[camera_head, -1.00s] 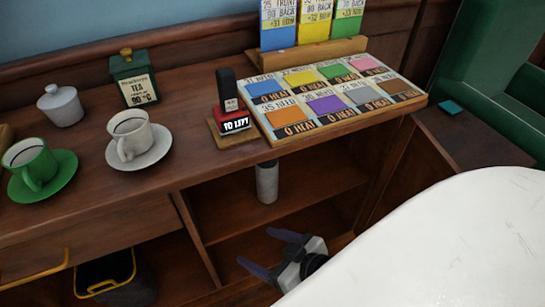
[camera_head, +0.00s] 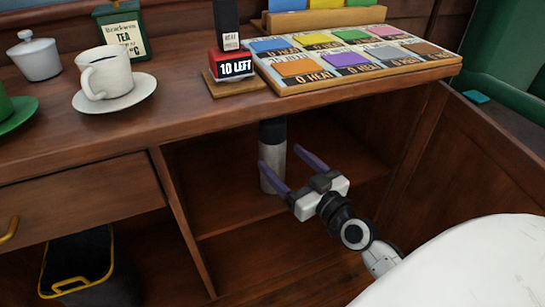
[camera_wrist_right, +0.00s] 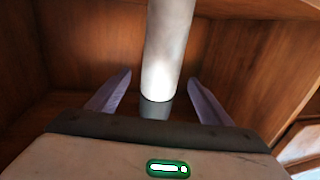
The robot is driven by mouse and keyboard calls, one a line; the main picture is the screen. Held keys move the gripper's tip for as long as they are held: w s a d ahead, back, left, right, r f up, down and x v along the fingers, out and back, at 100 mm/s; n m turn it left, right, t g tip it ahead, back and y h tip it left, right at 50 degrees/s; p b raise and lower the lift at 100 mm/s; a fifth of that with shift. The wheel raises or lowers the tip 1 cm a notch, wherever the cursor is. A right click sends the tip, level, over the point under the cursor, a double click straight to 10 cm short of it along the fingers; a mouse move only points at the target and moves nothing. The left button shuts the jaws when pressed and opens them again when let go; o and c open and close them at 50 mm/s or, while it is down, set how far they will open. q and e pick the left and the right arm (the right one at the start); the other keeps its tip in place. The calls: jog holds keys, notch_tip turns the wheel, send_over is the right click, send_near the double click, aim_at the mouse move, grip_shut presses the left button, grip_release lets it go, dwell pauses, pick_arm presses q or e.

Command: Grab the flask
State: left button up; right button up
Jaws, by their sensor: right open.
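The flask (camera_head: 272,165) is a pale grey cylinder with a dark top. It stands upright on the shelf inside the open cabinet, under the counter. My right gripper (camera_head: 287,167) is open in front of it, with its two purple fingers pointing toward the flask. In the right wrist view the flask (camera_wrist_right: 167,50) shows between the two spread fingers, with a gap on each side. The fingertips look close to the flask in the head view; I cannot tell whether they touch it. My left gripper is not in view.
The counter edge (camera_head: 130,140) overhangs the shelf. A wooden divider (camera_head: 183,220) stands left of the flask. A lower compartment holds a dark bin with a yellow rim (camera_head: 85,284). A cup (camera_head: 105,75), a stamp (camera_head: 232,65) and a card board (camera_head: 350,55) are on the counter.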

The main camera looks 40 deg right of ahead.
jog(key=shift+w+f+b, duration=0.2)
jog(key=shift+w+b, duration=0.1)
jog(key=shift+w, duration=1.1)
jog(key=shift+w+f+b, duration=0.2)
jog(key=shift+w+b, duration=0.05)
jog(key=shift+w, duration=1.15)
jog(key=c, duration=1.3)
jog(key=shift+c, duration=0.7)
jog(key=shift+r, duration=0.15)
